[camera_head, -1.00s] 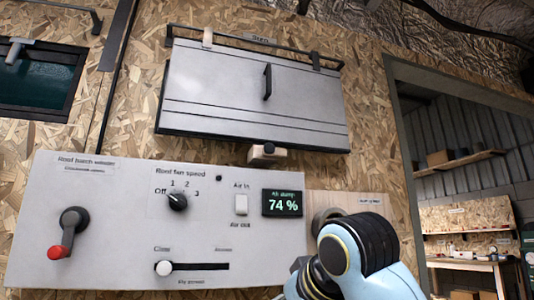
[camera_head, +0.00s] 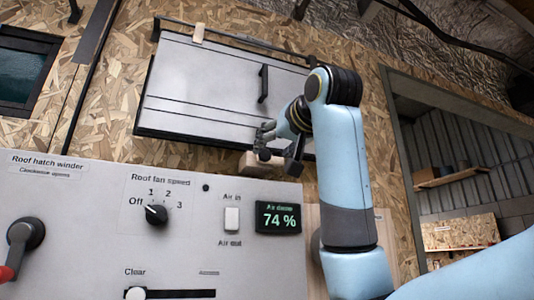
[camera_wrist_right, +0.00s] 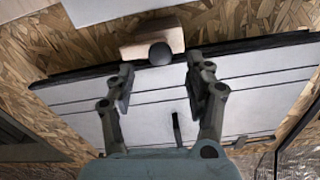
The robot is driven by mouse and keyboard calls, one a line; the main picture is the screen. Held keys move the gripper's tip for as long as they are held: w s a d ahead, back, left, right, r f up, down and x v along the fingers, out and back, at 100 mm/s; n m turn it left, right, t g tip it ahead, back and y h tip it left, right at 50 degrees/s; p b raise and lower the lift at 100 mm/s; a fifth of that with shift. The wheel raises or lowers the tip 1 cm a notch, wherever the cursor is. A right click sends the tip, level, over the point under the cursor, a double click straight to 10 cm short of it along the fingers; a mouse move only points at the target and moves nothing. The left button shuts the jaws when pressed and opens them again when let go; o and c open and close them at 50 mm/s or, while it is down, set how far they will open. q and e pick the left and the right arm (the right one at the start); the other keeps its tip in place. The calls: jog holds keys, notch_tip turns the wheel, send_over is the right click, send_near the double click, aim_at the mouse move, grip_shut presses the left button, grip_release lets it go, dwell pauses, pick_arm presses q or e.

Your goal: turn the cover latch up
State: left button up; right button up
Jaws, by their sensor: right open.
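The cover latch is a small light wooden block (camera_head: 248,162) with a round black knob, lying crosswise at the lower edge of the grey cover (camera_head: 215,85). The cover has a black upright handle (camera_head: 264,83) and hangs against the wall. My right gripper (camera_head: 273,148) is in front of the latch and partly hides it. In the right wrist view the gripper (camera_wrist_right: 161,64) is open, its fingers either side of the knob (camera_wrist_right: 160,54), with a gap on both sides. The block (camera_wrist_right: 135,49) lies just beyond the fingertips. My left gripper is not in view.
Below the cover is a grey control panel (camera_head: 90,235) with a fan speed dial (camera_head: 156,214), an air switch (camera_head: 231,219), a display reading 74 % (camera_head: 278,217) and a red-tipped winder (camera_head: 20,240). A doorway opens at the right.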

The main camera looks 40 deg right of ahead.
aim_at(266, 154)
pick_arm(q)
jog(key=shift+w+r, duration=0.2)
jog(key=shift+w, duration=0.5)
pick_arm(e)
jog(key=shift+x, duration=2.25)
grip_shut()
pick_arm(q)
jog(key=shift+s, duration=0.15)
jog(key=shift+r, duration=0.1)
